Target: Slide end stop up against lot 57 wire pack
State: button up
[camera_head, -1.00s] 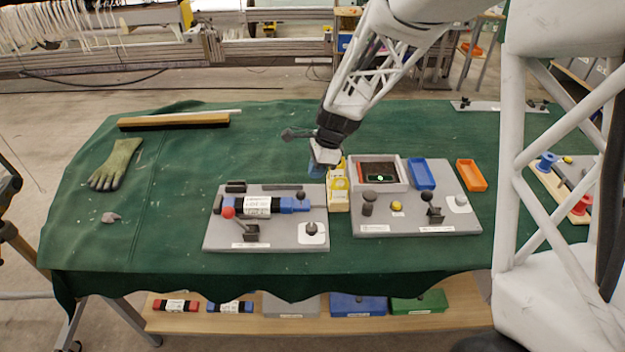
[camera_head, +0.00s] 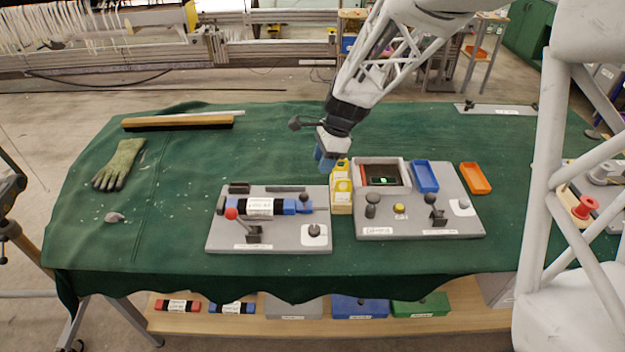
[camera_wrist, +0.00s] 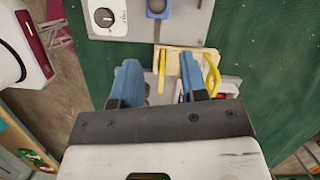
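The blue end stop (camera_head: 304,206), with a dark knob, is at the pack's right end. I cannot tell whether they touch. The end stop's blue edge also shows at the top of the wrist view (camera_wrist: 157,9). My gripper (camera_head: 325,162) hangs above and right of the end stop, behind it. In the wrist view my gripper (camera_wrist: 157,65) has its blue fingers apart, with nothing held between them.
A pale holder with yellow items (camera_head: 341,188) stands between the boards, below my gripper. The right board (camera_head: 405,225) carries a grey box, a blue tray (camera_head: 425,176) and knobs. A red-knobbed lever (camera_head: 232,214) stands at the pack's front left. A glove (camera_head: 119,164) and brush (camera_head: 178,122) lie left.

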aim_at(304, 193)
jog(key=shift+o, duration=1.2)
jog(key=shift+a+f+n, duration=0.1)
jog(key=shift+n, duration=0.3)
jog(key=shift+a+f+n, duration=0.15)
jog(key=shift+n, duration=0.35)
jog(key=a+f+n, duration=0.1)
jog(key=n, duration=0.4)
jog(key=a+f+n, duration=0.1)
jog(key=n, duration=0.4)
jog(key=s+a+f+n+h, duration=0.1)
jog(key=n, duration=0.4)
jog(key=shift+a+f+n, duration=0.1)
jog(key=shift+f+n, duration=0.15)
jog(key=shift+n, duration=0.05)
jog(key=shift+x, duration=3.9)
grip_shut()
